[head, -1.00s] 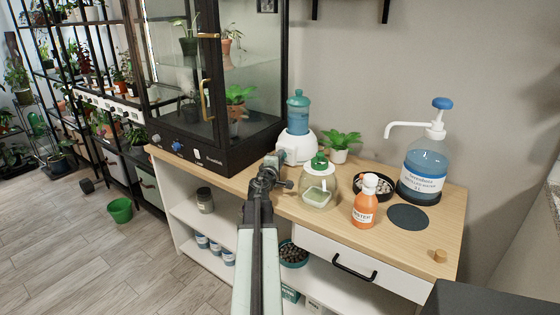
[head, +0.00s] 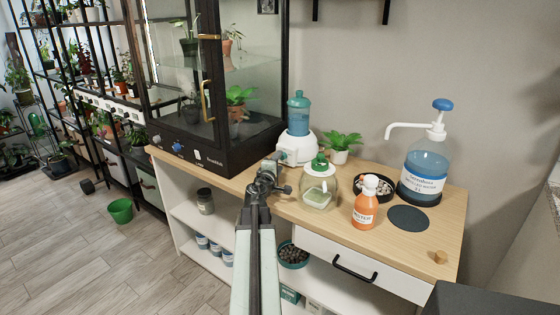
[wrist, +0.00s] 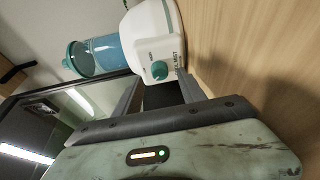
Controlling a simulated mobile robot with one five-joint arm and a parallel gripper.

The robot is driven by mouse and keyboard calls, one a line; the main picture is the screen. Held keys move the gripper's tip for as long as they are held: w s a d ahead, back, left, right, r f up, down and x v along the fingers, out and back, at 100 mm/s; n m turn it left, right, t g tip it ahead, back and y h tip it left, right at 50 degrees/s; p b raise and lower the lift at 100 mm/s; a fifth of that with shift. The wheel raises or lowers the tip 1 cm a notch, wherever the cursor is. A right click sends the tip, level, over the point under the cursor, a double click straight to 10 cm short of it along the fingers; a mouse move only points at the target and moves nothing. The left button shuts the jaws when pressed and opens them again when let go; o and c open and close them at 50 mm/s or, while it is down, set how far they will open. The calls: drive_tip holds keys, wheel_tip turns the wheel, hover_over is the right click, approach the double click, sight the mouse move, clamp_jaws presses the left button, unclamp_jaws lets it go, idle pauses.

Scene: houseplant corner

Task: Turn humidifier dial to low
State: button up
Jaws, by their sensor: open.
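The humidifier has a white base (head: 297,146) and a blue-teal tank (head: 298,112). It stands upright on the wooden bench beside the glass cabinet. In the wrist view its base (wrist: 153,32) appears sideways, with the tank (wrist: 100,53) to the left. Its green dial (wrist: 160,70) faces my gripper, with small lettering around it. I cannot tell which setting it points to. My gripper (wrist: 160,92) is open, its fingers on either side below the dial, and apart from it. In the head view my gripper (head: 273,165) is just in front of the humidifier, and the dial is hidden.
A glass jar with a green knob (head: 320,190) stands close to the right of my gripper. An orange bottle (head: 365,202), a potted plant (head: 341,143) and a pump dispenser (head: 424,173) stand farther right. The black-framed glass cabinet (head: 225,155) is close on the left.

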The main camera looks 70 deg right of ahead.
drive_tip(key=a, duration=0.5)
drive_tip(key=shift+s+a+r, duration=0.1)
drive_tip(key=shift+s+r, duration=0.05)
